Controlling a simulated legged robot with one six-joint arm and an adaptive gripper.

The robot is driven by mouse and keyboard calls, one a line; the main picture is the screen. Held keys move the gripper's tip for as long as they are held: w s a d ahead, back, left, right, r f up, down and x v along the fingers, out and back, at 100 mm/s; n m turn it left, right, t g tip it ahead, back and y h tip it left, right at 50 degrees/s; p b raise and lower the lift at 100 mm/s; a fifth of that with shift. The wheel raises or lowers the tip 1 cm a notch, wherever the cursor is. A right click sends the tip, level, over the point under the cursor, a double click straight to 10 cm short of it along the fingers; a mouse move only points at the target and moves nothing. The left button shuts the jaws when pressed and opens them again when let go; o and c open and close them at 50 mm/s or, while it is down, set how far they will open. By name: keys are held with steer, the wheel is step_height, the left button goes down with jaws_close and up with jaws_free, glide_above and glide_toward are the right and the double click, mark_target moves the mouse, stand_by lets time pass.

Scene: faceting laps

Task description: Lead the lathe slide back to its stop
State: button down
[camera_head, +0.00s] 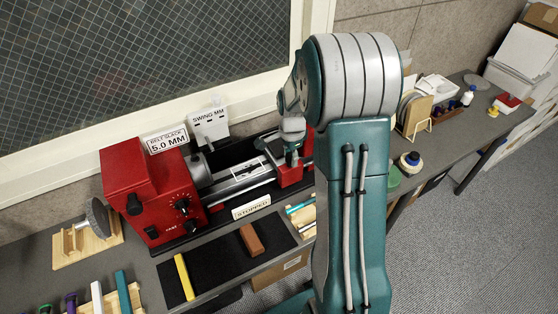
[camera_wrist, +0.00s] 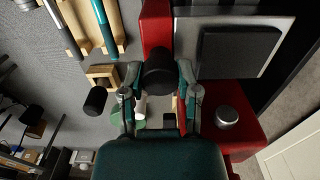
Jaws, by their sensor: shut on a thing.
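The red lathe (camera_head: 150,195) stands on the bench, with its headstock at the left and its grey bed (camera_head: 235,180) running right. A red slide block (camera_head: 294,175) sits at the right part of the bed, partly hidden by my arm. My gripper (camera_head: 291,155) is down at this block. In the wrist view, my gripper (camera_wrist: 160,78) has its two fingers on either side of a black knob (camera_wrist: 160,70) and is shut on it. Red lathe parts (camera_wrist: 240,135) show beside and beyond the knob. The stop cannot be made out.
A "STOPPED" plate (camera_head: 252,207) stands in front of the bed. A black mat (camera_head: 215,265) carries a yellow bar (camera_head: 184,277) and a brown block (camera_head: 251,240). A wooden stand (camera_head: 88,245) is at the left. My arm hides the bench right of the slide.

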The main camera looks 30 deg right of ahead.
steer(key=shift+d, duration=0.1)
steer(key=shift+c, duration=1.5)
jaws_free()
steer(key=shift+w, duration=0.1)
step_height(320, 180, up, 12)
steer(key=s+a+r+n+t, duration=0.3)
steer(key=s+a+r+n, duration=0.55)
steer(key=s+a, duration=0.2)
steer(key=s+a+n+t, duration=0.2)
steer(key=s+a+n, duration=0.4)
steer(key=s+n, duration=0.3)
steer(key=shift+s+t, duration=0.3)
steer(key=shift+s, duration=0.4)
